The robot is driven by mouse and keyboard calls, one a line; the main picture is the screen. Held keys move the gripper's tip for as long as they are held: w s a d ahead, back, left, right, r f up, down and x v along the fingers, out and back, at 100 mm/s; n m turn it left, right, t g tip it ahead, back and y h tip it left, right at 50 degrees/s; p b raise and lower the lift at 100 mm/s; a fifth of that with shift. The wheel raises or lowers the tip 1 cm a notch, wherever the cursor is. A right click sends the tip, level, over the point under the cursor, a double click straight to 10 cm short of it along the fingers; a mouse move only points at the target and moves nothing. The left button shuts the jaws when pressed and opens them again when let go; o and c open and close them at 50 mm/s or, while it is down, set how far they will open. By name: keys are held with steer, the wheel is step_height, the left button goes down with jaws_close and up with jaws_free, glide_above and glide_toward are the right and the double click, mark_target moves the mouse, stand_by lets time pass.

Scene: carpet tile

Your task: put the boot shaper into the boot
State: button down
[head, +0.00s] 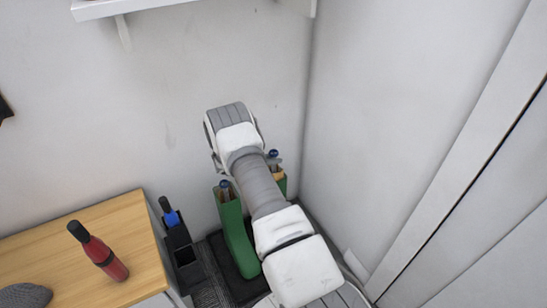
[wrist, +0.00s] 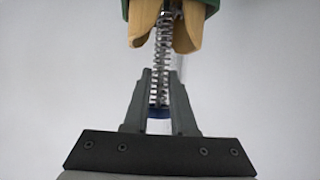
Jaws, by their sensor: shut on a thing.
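In the wrist view my gripper (wrist: 160,75) is shut on the boot shaper, around its coil spring (wrist: 162,55) near the blue knob (wrist: 158,112). The shaper's wooden halves (wrist: 150,25) lie beyond the fingertips, against or inside a green edge (wrist: 204,3) that looks like the boot's top; how deep they sit is cut off. In the head view a green boot (head: 235,235) stands on the floor with a blue-knobbed shaper (head: 225,188) at its top. A second green top (head: 282,186) with a blue-knobbed shaper (head: 273,155) shows behind my arm, which hides my gripper.
A wooden-topped cabinet (head: 125,215) at the left holds a red bottle (head: 100,255) and a grey rounded thing (head: 25,296). A black holder with a blue item (head: 172,217) stands between cabinet and boot. Walls meet close behind the boots; a white shelf (head: 105,6) hangs above.

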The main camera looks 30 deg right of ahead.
steer(key=shift+f, duration=2.2)
steer(key=c, duration=0.7)
jaws_free()
steer(key=shift+o, duration=0.2)
steer(key=shift+f, duration=0.1)
steer(key=p+v, duration=0.5)
steer(key=v, duration=1.2)
steer(key=shift+s+a, duration=0.15)
steer(key=shift+s, duration=0.1)
